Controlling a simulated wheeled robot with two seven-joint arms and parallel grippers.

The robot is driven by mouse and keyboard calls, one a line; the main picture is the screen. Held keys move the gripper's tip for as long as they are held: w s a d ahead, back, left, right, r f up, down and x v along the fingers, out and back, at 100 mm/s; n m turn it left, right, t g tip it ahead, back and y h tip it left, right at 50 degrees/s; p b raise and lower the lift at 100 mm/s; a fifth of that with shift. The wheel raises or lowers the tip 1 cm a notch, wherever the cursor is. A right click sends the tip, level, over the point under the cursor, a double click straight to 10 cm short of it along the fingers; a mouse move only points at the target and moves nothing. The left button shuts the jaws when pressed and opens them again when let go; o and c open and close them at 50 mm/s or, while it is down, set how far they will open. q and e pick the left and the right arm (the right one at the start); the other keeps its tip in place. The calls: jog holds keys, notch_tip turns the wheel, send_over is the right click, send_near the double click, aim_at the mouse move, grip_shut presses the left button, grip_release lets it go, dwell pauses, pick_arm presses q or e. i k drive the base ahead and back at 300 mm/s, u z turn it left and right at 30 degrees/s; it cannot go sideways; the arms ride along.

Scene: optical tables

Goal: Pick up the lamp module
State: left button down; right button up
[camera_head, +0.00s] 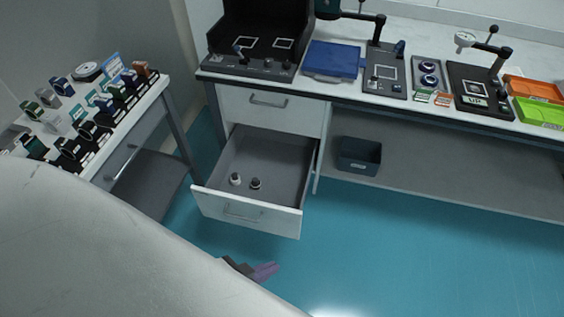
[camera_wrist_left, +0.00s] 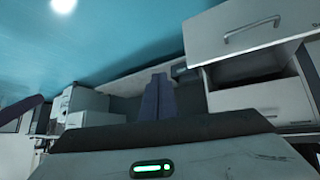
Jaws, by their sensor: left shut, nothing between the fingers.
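Two small round parts, one with a white top (camera_head: 235,179) and one with a dark body (camera_head: 255,183), stand close together inside the open lower drawer (camera_head: 246,211). I cannot tell whether either is the lamp module. My left gripper (camera_head: 267,271) is in front of the drawer, over the teal floor, apart from both parts. Its purple fingers are shut and empty; they show together in the left wrist view (camera_wrist_left: 158,96). My pale arm covers the lower left of the head view. My right gripper is not clearly seen.
The workbench (camera_head: 290,82) holds a black booth (camera_head: 262,35), a blue case (camera_head: 332,59), stands, an orange tray (camera_head: 533,89) and a green tray (camera_head: 541,112). A dark bin (camera_head: 359,155) sits on the shelf below. A side table at left carries several small mounted parts (camera_head: 75,152). The floor at right is clear.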

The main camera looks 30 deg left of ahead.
aim_at(235, 180)
jog(key=z, duration=0.25)
jog(key=i, duration=0.75)
jog(key=u, duration=2.8)
jog(key=i, duration=0.45)
jog(key=z, duration=0.05)
